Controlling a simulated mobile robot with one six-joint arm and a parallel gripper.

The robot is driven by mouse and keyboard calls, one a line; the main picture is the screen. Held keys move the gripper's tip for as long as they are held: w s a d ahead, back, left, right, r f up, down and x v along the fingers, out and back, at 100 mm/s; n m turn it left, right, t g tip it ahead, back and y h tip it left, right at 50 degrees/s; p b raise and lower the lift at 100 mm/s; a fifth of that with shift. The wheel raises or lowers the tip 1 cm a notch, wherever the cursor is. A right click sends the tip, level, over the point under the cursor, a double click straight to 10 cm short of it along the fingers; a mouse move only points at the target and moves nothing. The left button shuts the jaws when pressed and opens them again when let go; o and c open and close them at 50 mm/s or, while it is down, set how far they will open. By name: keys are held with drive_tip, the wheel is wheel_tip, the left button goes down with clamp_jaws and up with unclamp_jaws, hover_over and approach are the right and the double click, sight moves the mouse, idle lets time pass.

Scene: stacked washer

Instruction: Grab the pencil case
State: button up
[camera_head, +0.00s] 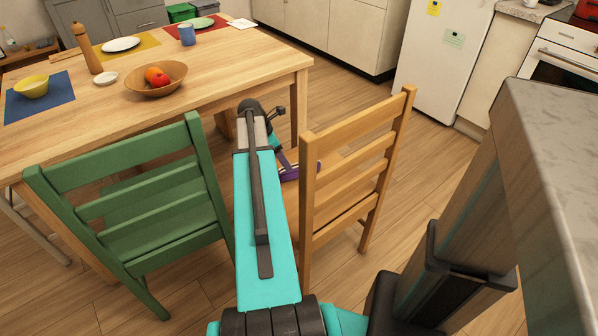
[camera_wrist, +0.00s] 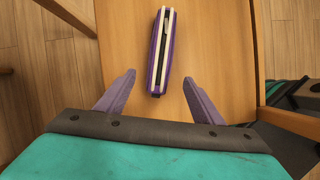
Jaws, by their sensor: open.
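The pencil case (camera_wrist: 161,50) is purple with a pale zip band and a dark line along its top. It lies lengthwise on the wooden chair seat (camera_wrist: 215,45) in the wrist view. My gripper (camera_wrist: 158,80) is open, with its two lavender fingers apart. In the picture the near end of the case shows between the fingertips; the height gap is unclear. In the head view my arm reaches down beside the wooden chair (camera_head: 358,160), and its backrest and my arm hide most of the seat. Small purple parts show there, hard to tell apart.
A green chair (camera_head: 140,195) stands left of my arm. The dining table (camera_head: 215,75) behind holds a fruit bowl (camera_head: 140,92), plates and a blue mug (camera_head: 187,34). A grey counter (camera_head: 545,150) is close on the right. Open floor lies toward the fridge (camera_head: 440,60).

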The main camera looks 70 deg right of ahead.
drive_tip(key=shift+x, duration=1.6)
drive_tip(key=shift+b+x, duration=0.75)
drive_tip(key=shift+x, duration=1.85)
drive_tip(key=c, duration=1.2)
drive_tip(key=shift+r, duration=0.1)
